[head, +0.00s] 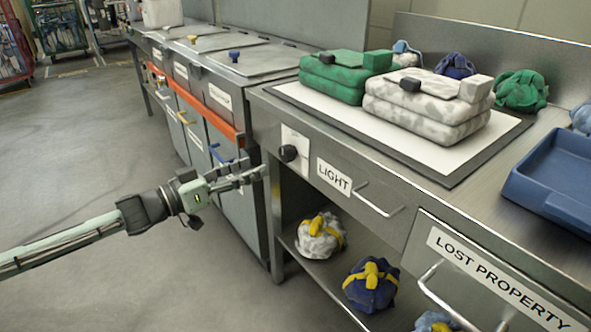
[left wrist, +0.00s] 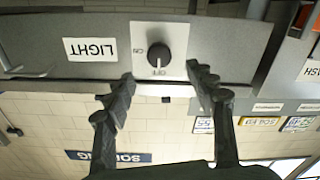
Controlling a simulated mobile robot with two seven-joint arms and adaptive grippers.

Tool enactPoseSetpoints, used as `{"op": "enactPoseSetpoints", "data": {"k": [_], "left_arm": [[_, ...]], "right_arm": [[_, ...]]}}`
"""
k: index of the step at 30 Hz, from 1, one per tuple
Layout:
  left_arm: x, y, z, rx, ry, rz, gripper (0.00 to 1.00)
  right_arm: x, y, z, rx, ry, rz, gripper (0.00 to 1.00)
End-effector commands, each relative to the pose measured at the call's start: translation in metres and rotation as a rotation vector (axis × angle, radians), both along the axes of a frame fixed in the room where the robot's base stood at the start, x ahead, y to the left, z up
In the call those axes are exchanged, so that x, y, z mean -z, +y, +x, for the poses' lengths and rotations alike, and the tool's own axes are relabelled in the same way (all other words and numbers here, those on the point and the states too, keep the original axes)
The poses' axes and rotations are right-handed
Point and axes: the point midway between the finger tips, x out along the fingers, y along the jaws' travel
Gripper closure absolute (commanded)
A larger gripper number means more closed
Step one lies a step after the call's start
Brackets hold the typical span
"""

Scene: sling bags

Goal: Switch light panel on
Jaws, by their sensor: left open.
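The light switch is a black round knob (head: 288,153) on a white plate at the left end of the bench front, beside the LIGHT label (head: 334,177). In the left wrist view the knob (left wrist: 158,55) appears upside down, with ON and OFF marks around it. My left gripper (head: 254,174) is open and empty, just left of the knob and apart from it. In the left wrist view its two fingers (left wrist: 160,82) stand either side of the knob's line. The light panel (head: 330,118) is a white surface with a dark border, partly covered by bags; I cannot tell if it is lit. My right gripper is not in view.
A green bag (head: 335,77) and a grey-white bag (head: 425,105) lie on the panel. A blue tray (head: 560,180) is at right. A drawer handle (head: 380,200) juts out right of the label. Rolled bags (head: 370,285) lie on the lower shelf. Floor at left is clear.

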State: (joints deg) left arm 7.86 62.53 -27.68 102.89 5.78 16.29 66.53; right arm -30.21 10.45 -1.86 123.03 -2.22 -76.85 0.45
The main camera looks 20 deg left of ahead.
Motion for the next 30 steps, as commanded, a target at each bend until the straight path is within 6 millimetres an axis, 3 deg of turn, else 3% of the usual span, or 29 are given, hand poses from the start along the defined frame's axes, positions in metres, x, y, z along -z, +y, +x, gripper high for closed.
{"op": "enactPoseSetpoints", "data": {"k": [5,18,29,30], "left_arm": [[-0.005,-0.009,0.009,0.013,-0.003,-0.012,0.44],[-0.005,-0.046,0.056,0.011,-0.002,-0.009,0.44],[-0.003,-0.049,0.060,0.010,-0.001,-0.007,0.44],[-0.003,-0.049,0.060,0.010,-0.001,-0.007,0.49]], "right_arm": [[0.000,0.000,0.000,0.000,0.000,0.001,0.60],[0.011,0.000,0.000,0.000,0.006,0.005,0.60],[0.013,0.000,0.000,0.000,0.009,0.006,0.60],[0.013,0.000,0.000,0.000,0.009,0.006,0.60]]}}
